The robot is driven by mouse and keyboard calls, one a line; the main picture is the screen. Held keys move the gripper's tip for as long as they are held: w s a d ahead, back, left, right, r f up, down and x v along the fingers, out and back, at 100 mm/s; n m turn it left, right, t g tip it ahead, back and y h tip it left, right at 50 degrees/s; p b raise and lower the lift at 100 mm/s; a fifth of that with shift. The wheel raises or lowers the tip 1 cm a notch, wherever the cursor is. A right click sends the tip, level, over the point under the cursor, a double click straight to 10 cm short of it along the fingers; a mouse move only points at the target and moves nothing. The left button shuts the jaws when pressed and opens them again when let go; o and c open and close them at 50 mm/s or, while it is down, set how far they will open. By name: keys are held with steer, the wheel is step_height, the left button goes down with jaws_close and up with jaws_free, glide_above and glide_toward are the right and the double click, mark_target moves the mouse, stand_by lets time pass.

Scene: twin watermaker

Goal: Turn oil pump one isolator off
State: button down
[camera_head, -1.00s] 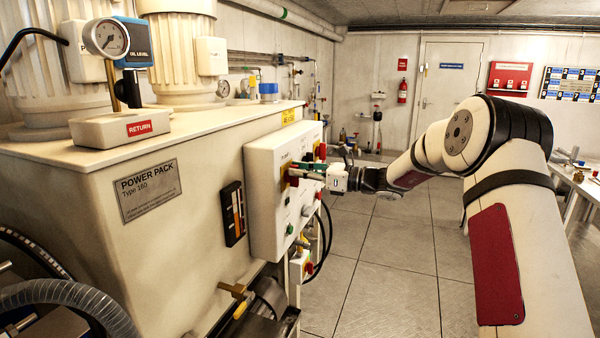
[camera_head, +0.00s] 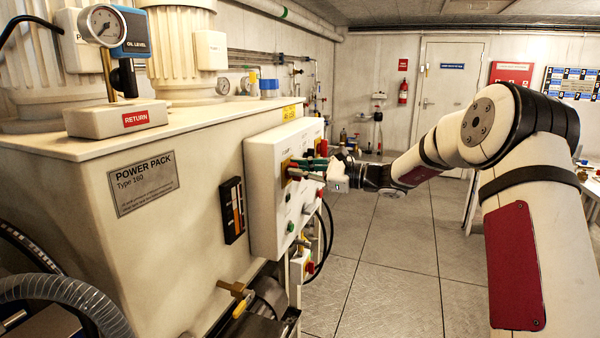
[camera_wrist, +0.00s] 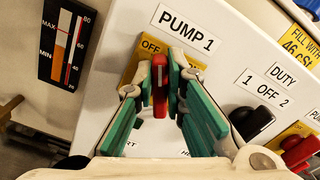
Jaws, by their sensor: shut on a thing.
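The pump 1 isolator has a red handle (camera_wrist: 160,86) on a yellow plate (camera_wrist: 150,46) under the "PUMP 1" label (camera_wrist: 186,28). "OFF" shows on the plate; its other markings are partly hidden. The handle stands upright in the wrist view, while the panel lettering is tilted. My gripper (camera_wrist: 160,92), with green-padded fingers, is shut on the handle, one finger on each side. In the head view my gripper (camera_head: 297,170) reaches the front of the white control panel (camera_head: 264,205) from the right and largely hides the handle.
A duty selector (camera_wrist: 250,120), marked 1, OFF, 2, is right of the gripper, with another red handle (camera_wrist: 298,150) beyond it. An oil level gauge (camera_wrist: 66,42) is on the left. The power pack (camera_head: 200,165) fills the left; the floor (camera_head: 395,260) is clear.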

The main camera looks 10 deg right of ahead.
steer(key=n+b, duration=0.1)
steer(key=n, duration=0.1)
steer(key=n+b, duration=0.2)
steer(key=f+n+b, duration=0.1)
steer(key=n+b, duration=0.1)
steer(key=shift+s+a+f, duration=0.1)
steer(key=shift+s+a, duration=0.1)
steer(key=shift+s, duration=0.05)
steer(key=n+b, duration=0.4)
steer(key=b, duration=0.1)
steer(key=shift+s+f, duration=0.1)
steer(key=shift+f, duration=0.25)
steer(key=n+b, duration=0.2)
steer(key=b, duration=0.1)
steer(key=shift+s+n, duration=0.1)
steer(key=shift+n, duration=0.2)
steer(key=c, duration=1.6)
jaws_free()
steer(key=shift+c, duration=0.2)
steer(key=shift+r, duration=0.1)
steer(key=v, duration=1.2)
